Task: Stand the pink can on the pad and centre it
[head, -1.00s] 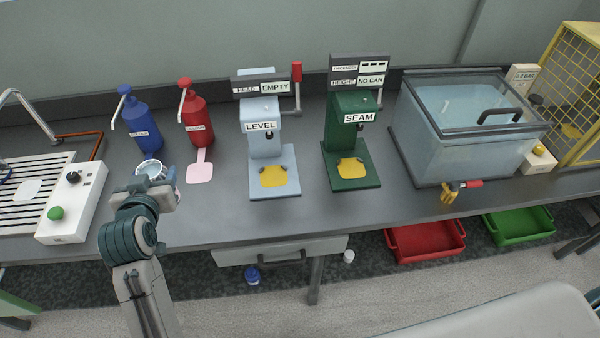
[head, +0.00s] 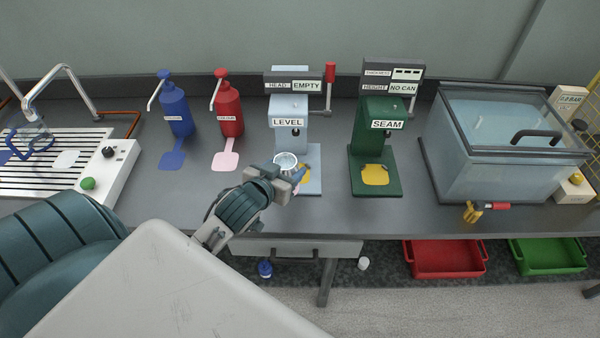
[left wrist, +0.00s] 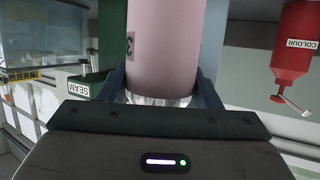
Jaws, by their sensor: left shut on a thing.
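The pink can (left wrist: 163,45), with a dark "3" on its side, fills the upper middle of the left wrist view. My left gripper (head: 287,174) is shut on it, with a finger on each side. In the head view the can's open round rim (head: 286,159) shows above the gripper, at the front of the pale blue LEVEL station. The can looks upright. The station's yellow pad (head: 304,173) is mostly hidden behind can and gripper. I cannot tell whether the can touches the pad. My right gripper is not in view.
The green SEAM station (head: 380,150), with its own yellow pad (head: 375,175), stands to the right, then a glass tank (head: 480,160). Blue (head: 176,108) and red (head: 229,108) pump bottles stand left, with a blue patch (head: 172,160) and pink patch (head: 226,161) before them.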

